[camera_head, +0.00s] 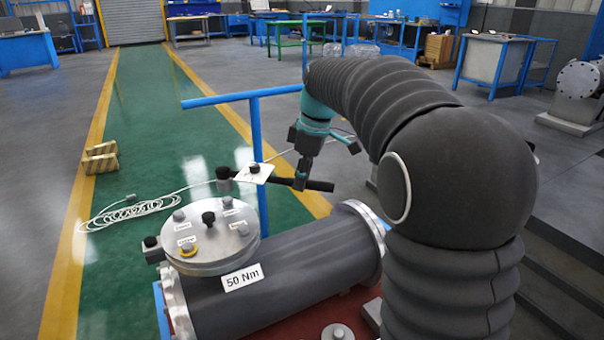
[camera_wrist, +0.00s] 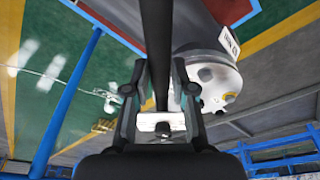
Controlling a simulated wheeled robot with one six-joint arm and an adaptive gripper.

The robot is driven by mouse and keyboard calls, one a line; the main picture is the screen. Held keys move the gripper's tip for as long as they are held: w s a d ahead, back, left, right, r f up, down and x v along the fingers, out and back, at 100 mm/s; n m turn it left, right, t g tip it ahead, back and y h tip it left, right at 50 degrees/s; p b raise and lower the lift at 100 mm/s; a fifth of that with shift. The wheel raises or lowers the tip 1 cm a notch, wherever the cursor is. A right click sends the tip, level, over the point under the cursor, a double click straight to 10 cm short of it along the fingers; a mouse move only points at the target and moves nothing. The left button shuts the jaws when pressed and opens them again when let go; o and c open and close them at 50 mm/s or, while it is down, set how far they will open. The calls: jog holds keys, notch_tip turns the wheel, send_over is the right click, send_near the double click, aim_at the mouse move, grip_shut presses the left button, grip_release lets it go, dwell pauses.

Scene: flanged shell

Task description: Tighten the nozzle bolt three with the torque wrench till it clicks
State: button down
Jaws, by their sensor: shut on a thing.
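My gripper (camera_head: 301,180) is shut on the dark handle of the torque wrench (camera_head: 319,186), held level above the shell. The wrench's head points left, above and behind the nozzle cover (camera_head: 214,262), clear of it. A white plate (camera_head: 251,178) shows along the wrench. The cover carries several bolts with small labels I cannot read; one bolt (camera_head: 187,246) has a yellow ring at its base. In the wrist view the wrench (camera_wrist: 155,40) runs between the fingers (camera_wrist: 160,82), and the pale cover (camera_wrist: 213,72) is right of them.
The grey shell (camera_head: 310,253) bears a "50 Nm" label (camera_head: 242,277). A blue T-shaped post (camera_head: 256,130) stands behind the wrench. A coiled white cable (camera_head: 130,211) and wooden blocks (camera_head: 100,158) lie on the floor at left. The green lane beyond is clear.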

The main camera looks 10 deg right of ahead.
jog(key=shift+f+b, duration=0.3)
jog(key=shift+f, duration=0.45)
jog(key=shift+f+b, duration=0.5)
jog(key=shift+f, duration=0.8)
dwell(1.6)
jog(key=shift+s+a, duration=0.1)
jog(key=s+a+m+b, duration=0.2)
jog(key=s+a+m, duration=0.3)
jog(key=s+a, duration=0.1)
jog(key=shift+s+f+t+h+b, duration=0.2)
jog(key=shift+s+t+h+b, duration=0.1)
jog(key=shift+s+t+h, duration=0.15)
dwell(1.6)
jog(key=shift+w+d, duration=0.1)
jog(key=shift+d, duration=0.05)
jog(key=shift+w+d+n+p, duration=0.3)
jog(key=shift+w+d+p, duration=0.15)
jog(key=shift+d, duration=0.15)
jog(key=shift+r, duration=0.1)
dwell(0.4)
